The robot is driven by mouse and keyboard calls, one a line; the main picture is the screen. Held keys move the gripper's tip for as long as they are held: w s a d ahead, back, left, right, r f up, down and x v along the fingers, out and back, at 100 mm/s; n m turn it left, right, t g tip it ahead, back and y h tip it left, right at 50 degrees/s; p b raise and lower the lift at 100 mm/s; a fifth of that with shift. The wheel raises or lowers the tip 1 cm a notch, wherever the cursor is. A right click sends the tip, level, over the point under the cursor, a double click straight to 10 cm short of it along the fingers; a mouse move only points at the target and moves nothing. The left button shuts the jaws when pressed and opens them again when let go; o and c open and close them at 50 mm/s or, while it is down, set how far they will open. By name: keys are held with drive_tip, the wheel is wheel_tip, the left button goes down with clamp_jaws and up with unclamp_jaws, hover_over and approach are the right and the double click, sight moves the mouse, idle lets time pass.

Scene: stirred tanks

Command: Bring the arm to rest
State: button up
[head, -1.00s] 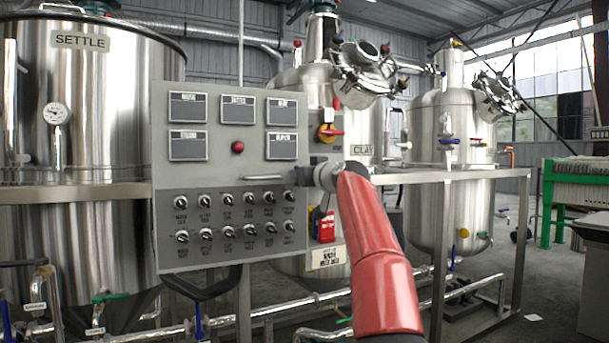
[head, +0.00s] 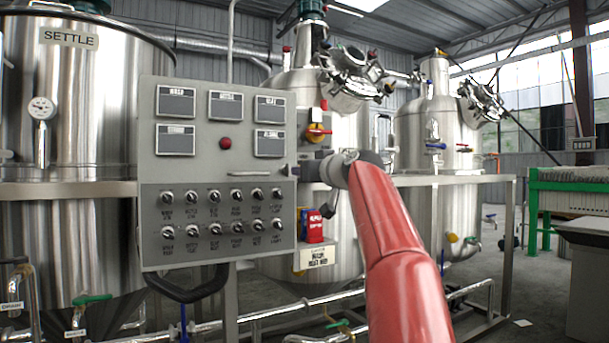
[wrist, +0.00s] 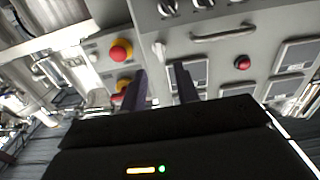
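My red arm (head: 385,235) reaches up from the lower right in the head view. Its grey joint (head: 340,168) is bent toward the right edge of the grey control panel (head: 215,165). My gripper's fingertips cannot be made out clearly there. In the wrist view two dark fingers of my gripper (wrist: 159,72) stand apart with a gap between them, so it is open. I see nothing held in the gap. The panel (wrist: 216,75) lies beyond the fingers in that view; whether they touch it cannot be told.
A steel tank labelled SETTLE (head: 70,110) stands at the left, with another tank (head: 440,130) at the right. The panel has a handle (head: 250,182) and several knobs. Pipes (head: 290,308) run low in front. Open floor (head: 535,290) shows at the lower right.

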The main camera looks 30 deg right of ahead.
drive_tip(key=shift+a, duration=0.1)
drive_tip(key=s+a+f+g+p, duration=0.25)
drive_tip(key=s+a+f, duration=0.3)
drive_tip(key=a, duration=0.35)
drive_tip(key=s+a+f+g+p, duration=0.25)
drive_tip(key=s+a+f, duration=0.3)
drive_tip(key=a, duration=0.35)
drive_tip(key=s+a+f+g+p, duration=0.1)
drive_tip(key=s+f+g+p, duration=0.1)
drive_tip(key=s+f, duration=1)
drive_tip(key=s+a+f+g+p, duration=0.2)
drive_tip(key=s+f+g, duration=0.3)
drive_tip(key=s+f, duration=0.7)
drive_tip(key=s, duration=0.2)
drive_tip(key=shift+s+a+f+m+h, duration=0.15)
drive_tip(key=shift+s+f+m+h, duration=0.15)
drive_tip(key=shift+f, duration=0.05)
idle(3.1)
